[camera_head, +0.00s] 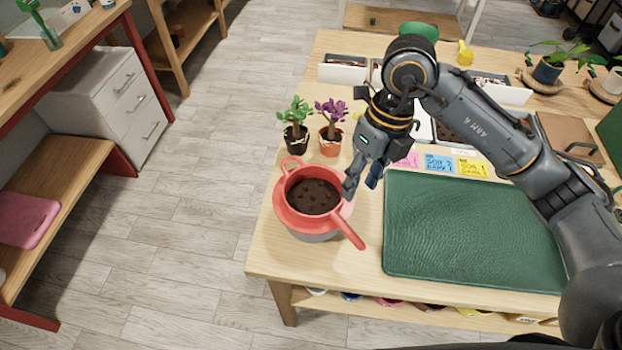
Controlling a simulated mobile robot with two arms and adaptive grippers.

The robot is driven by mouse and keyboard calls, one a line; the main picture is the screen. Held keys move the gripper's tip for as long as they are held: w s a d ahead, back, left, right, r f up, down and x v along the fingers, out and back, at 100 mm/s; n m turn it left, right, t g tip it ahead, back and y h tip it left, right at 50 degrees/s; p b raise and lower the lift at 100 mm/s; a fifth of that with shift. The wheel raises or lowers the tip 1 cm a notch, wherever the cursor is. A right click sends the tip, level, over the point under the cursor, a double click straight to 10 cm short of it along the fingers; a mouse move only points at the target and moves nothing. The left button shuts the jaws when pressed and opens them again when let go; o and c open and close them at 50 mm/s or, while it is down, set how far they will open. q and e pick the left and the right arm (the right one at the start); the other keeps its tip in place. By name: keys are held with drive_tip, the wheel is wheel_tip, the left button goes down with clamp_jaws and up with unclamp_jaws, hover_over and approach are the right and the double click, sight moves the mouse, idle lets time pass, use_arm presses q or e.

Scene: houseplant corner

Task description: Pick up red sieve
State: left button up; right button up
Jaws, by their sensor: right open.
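The red sieve (344,229) rests over a pot or bowl at the table's left front corner. It holds dark soil (313,196), and its handle points toward the front right. A small loop stands on its far left rim. The grey lower part of the container (316,237) shows beneath the red rim. My right gripper (360,184) is open, pointing down, just right of the sieve's rim. I cannot tell whether its fingers touch the rim. My left gripper is not in view.
A green mat (470,232) covers the table right of the sieve. Two small potted plants, one green (295,125) and one purple (331,127), stand behind it. White soil trays (343,69) line the back. The floor (190,230) to the left is clear.

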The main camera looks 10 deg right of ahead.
sight(347, 227)
drive_tip(key=f, duration=0.2)
drive_tip(key=s+a+f+p, duration=0.1)
drive_tip(key=f, duration=0.4)
drive_tip(key=shift+s+a+f+p, duration=0.15)
drive_tip(key=shift+s+f+p, duration=0.15)
drive_tip(key=shift+s, duration=0.1)
drive_tip(key=shift+f, duration=0.15)
drive_tip(key=shift+s+a+f+p, duration=0.1)
drive_tip(key=shift+s+f+p, duration=0.05)
drive_tip(key=shift+f+p, duration=0.3)
drive_tip(key=shift+s+a+f+p, duration=0.1)
drive_tip(key=shift+s+f+p, duration=0.05)
drive_tip(key=shift+f+p, duration=0.25)
wheel_tip(347, 227, down, 2)
drive_tip(key=shift+s+a+f+p, duration=0.15)
drive_tip(key=shift+f+p, duration=0.05)
drive_tip(key=shift+p, duration=0.15)
drive_tip(key=shift+f, duration=0.5)
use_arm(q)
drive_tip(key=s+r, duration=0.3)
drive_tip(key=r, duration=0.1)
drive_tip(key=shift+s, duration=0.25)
use_arm(e)
clamp_jaws()
